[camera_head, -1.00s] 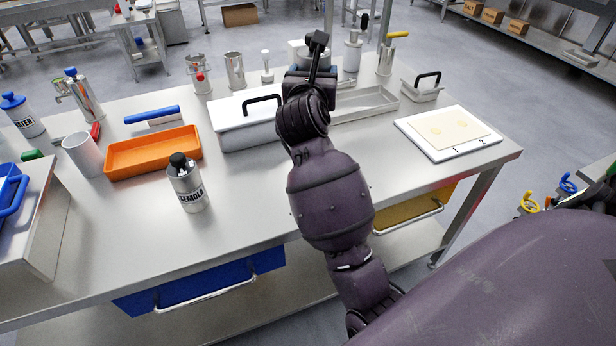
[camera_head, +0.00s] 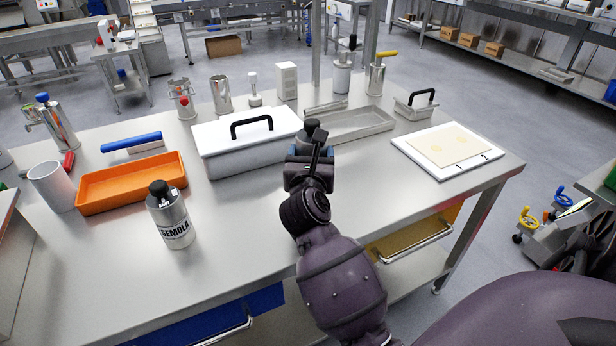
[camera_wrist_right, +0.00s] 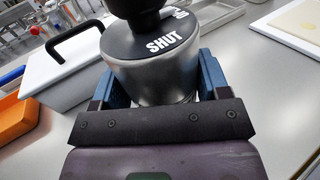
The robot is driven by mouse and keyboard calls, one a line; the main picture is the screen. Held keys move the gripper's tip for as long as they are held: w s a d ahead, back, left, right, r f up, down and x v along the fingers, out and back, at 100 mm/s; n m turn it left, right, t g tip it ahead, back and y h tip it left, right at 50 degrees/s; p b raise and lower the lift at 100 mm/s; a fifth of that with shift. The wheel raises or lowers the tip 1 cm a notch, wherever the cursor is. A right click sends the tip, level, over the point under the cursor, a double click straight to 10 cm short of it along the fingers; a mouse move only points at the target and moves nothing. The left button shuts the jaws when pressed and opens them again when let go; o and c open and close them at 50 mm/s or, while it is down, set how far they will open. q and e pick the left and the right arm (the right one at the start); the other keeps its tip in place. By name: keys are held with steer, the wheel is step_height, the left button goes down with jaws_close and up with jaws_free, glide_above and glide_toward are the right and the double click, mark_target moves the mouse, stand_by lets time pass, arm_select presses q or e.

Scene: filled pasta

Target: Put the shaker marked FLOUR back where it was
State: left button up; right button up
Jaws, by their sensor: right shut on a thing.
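My right gripper (camera_head: 311,152) is over the table, to the right of the white lidded box. It is shut on a steel shaker (camera_wrist_right: 150,80) with a dark lid that reads SHUT in the right wrist view. The shaker's dark top (camera_head: 310,127) shows just past the fingers in the head view. No FLOUR lettering shows on it, and its lower part is hidden. I cannot tell whether its base touches the table. Another shaker (camera_head: 174,225), labelled SEMOLA with a black knob, stands upright at the front left. My left gripper is out of view.
The white lidded box (camera_head: 225,165) and an orange tray (camera_head: 88,205) stand to the left. A shallow metal tray (camera_head: 380,122) lies behind the gripper, and a white board with dough (camera_head: 425,165) to the right. The table (camera_head: 245,265) is bare between SEMOLA and my right arm.

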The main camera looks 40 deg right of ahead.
step_height(320, 180, down, 5)
steer(key=shift+r+b, duration=0.1)
steer(key=shift+b, duration=0.75)
steer(key=shift+f, duration=0.45)
steer(key=shift+r, duration=0.2)
steer(key=shift+f, duration=0.2)
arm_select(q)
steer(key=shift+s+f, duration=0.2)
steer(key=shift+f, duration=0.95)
arm_select(e)
steer(key=o, duration=1.1)
